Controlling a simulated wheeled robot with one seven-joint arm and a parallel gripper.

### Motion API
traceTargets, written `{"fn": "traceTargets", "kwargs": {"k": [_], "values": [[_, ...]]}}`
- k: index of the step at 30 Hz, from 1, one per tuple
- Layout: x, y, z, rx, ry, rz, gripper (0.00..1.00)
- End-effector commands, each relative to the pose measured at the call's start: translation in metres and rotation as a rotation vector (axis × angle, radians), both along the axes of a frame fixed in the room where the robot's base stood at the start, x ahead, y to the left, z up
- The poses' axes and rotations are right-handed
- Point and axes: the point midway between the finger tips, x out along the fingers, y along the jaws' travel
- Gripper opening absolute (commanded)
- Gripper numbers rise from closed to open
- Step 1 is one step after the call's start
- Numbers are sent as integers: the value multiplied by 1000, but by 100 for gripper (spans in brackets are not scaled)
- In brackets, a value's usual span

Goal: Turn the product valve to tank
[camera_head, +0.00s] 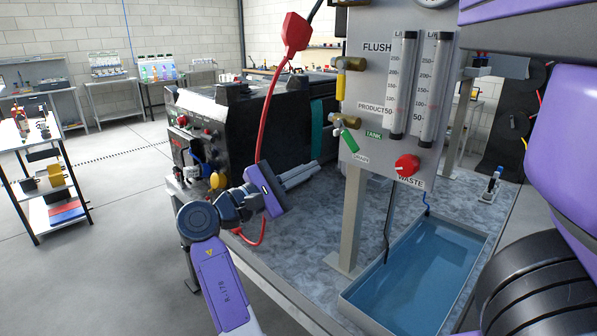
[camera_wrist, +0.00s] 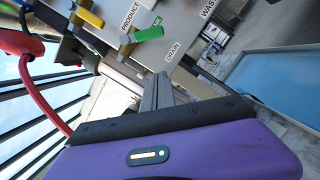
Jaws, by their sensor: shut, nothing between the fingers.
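The product valve (camera_head: 346,130) is a brass body on the grey panel (camera_head: 366,60) with a green lever, below the PRODUCT label. Its green lever (camera_head: 347,141) slants down to the right, between the TANK and DRAIN labels, nearer DRAIN. The green lever also shows in the wrist view (camera_wrist: 149,34), above my fingers. My gripper (camera_head: 314,168) is shut and empty, left of the panel and a little below the lever, apart from it. In the wrist view my gripper's fingers (camera_wrist: 157,80) lie together, pointing toward the panel.
A yellow-handled valve (camera_head: 341,85) sits above. A red WASTE knob (camera_head: 407,165) and two flow tubes are to the right. A red cable (camera_head: 268,105) hangs beside my arm. A blue water tray (camera_head: 425,270) lies below. A black machine (camera_head: 255,120) stands behind my gripper.

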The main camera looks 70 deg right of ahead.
Motion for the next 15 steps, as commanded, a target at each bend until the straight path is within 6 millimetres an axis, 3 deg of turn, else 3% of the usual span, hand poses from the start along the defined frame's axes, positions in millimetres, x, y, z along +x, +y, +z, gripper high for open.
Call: {"fn": "traceTargets", "kwargs": {"k": [8, 15], "values": [[-35, -42, 11, -1, -1, -3, 0], [-52, -28, 34, -2, -1, 0, 0]]}}
